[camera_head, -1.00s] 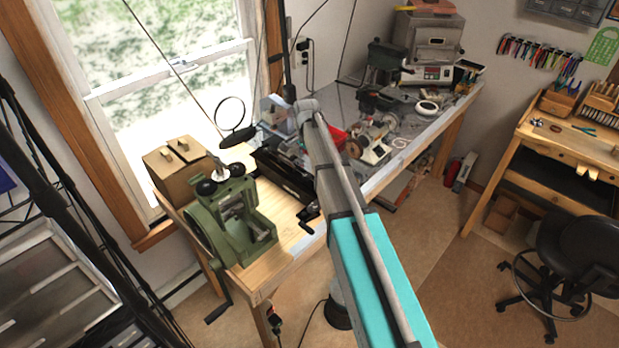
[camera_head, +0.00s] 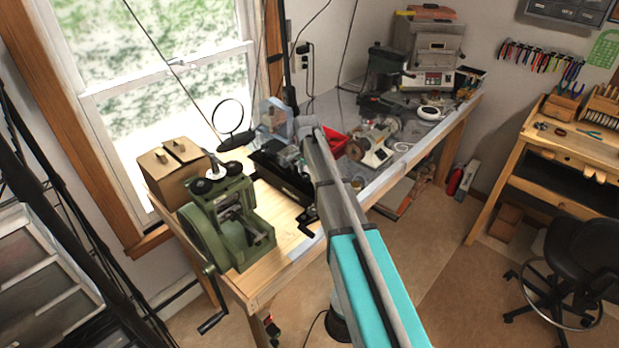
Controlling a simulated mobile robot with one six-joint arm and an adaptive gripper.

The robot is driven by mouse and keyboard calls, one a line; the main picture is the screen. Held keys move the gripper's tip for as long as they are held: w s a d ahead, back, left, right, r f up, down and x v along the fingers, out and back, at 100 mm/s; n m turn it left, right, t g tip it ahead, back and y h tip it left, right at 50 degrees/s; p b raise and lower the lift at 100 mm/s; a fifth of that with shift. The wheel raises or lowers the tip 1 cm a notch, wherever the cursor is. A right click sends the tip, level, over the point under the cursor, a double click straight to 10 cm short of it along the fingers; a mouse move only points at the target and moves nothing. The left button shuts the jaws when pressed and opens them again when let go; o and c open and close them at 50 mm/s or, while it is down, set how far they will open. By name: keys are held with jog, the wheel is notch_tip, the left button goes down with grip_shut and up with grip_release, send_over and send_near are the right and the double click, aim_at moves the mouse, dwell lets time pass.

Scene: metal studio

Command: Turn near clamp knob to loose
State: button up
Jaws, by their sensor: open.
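A green hand-cranked machine (camera_head: 228,228) stands at the left end of the wooden workbench. Two dark round knobs sit on its top, a left one (camera_head: 203,186) and a right one (camera_head: 233,168), with a pale post (camera_head: 216,168) between them. I cannot tell which is the near clamp knob or how tight either is. A crank (camera_head: 209,285) hangs off its front left side. My arm (camera_head: 375,280) rises from the lower edge to a grey joint over the bench, right of the machine. My gripper does not show.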

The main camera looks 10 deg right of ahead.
jog(key=shift+f, duration=0.1)
dwell(0.3)
grip_shut()
jog(key=shift+d, duration=0.25)
jog(key=shift+a, duration=0.2)
